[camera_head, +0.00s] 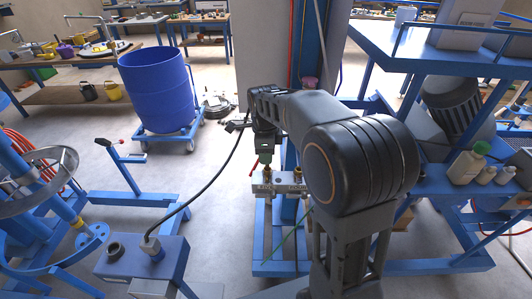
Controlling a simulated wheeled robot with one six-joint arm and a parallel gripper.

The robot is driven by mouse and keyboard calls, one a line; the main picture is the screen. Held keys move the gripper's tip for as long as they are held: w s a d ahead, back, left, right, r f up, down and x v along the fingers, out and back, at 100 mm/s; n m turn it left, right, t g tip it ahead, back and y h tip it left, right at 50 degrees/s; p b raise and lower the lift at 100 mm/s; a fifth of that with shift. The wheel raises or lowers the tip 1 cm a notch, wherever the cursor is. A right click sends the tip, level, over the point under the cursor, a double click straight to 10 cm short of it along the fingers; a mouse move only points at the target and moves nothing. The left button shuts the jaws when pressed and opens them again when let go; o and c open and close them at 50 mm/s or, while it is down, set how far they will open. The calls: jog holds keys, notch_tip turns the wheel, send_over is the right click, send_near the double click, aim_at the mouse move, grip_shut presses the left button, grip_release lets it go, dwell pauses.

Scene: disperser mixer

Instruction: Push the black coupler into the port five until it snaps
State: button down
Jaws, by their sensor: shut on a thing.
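My gripper (264,148) points down at the end of my bent dark arm, just above a grey port block (281,189) with brass fittings. The gripper is shut on what looks like the black coupler, though the jaws and the coupler are small and mostly hidden. A black hose (203,188) rises from a blue box at the lower left to the wrist. Labels on the port block are too small to read, so I cannot tell which one is port five. I cannot tell whether the coupler touches a port.
The blue box (171,262) stands at the lower left. A red handle (254,163) sits close beside the gripper. A blue drum (157,88) stands behind on a wheeled base. A blue shelf with white bottles (466,165) is at the right. My arm hides the space right of the port block.

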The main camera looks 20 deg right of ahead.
jog(key=shift+f+b, duration=1.1)
jog(key=shift+f, duration=0.6)
jog(key=c, duration=0.8)
grip_release()
jog(key=shift+r, duration=0.1)
notch_tip(320, 180, up, 14)
jog(key=shift+a+f, duration=0.15)
